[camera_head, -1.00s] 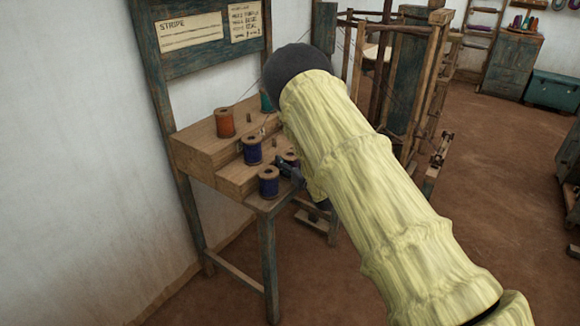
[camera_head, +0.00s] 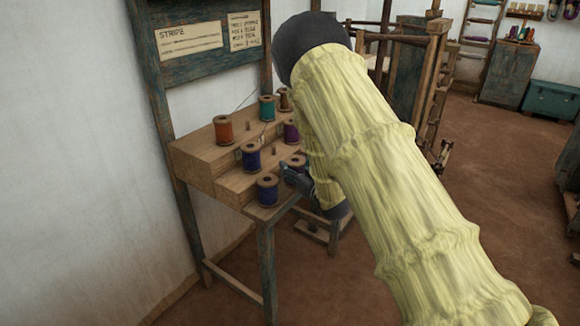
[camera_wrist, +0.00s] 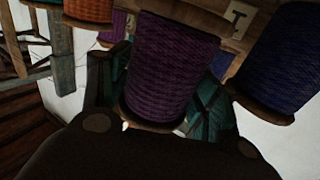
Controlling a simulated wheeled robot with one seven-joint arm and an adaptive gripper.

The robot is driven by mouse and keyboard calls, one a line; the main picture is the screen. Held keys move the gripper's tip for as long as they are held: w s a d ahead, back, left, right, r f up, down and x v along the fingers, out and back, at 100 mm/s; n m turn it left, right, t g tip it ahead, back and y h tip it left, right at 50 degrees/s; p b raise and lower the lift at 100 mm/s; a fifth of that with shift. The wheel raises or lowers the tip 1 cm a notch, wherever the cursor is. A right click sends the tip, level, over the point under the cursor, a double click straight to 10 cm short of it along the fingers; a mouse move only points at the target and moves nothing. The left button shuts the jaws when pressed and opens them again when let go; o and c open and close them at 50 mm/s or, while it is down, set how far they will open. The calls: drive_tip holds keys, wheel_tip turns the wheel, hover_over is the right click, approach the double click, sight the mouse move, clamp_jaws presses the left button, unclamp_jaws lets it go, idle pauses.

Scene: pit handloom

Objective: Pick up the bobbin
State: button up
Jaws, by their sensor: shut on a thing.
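A purple bobbin (camera_wrist: 172,65) with a pale wooden rim stands between the two fingers of my gripper (camera_wrist: 160,100) in the wrist view. My gripper is shut on it. In the head view my gripper (camera_head: 294,179) is at the right end of the lower part of the stepped wooden stand, beside the front blue bobbin (camera_head: 267,189). A bobbin rim (camera_head: 295,161) shows just above the gripper there; the rest is largely hidden. I cannot tell how far the held bobbin is off its step.
The stepped stand (camera_head: 205,160) also carries orange (camera_head: 223,130), teal (camera_head: 267,108), brown (camera_head: 285,98), purple (camera_head: 291,131) and blue (camera_head: 251,156) bobbins. Thin threads rise from it. A blue bobbin (camera_wrist: 285,60) is close on the right in the wrist view. A wooden loom frame (camera_head: 415,90) stands behind my arm.

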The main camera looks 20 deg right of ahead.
drive_tip(key=s+r+b, duration=0.1)
drive_tip(key=s, duration=1)
drive_tip(key=shift+d+r, duration=0.3)
drive_tip(key=shift+r, duration=0.05)
drive_tip(key=shift+w+a+f, duration=0.1)
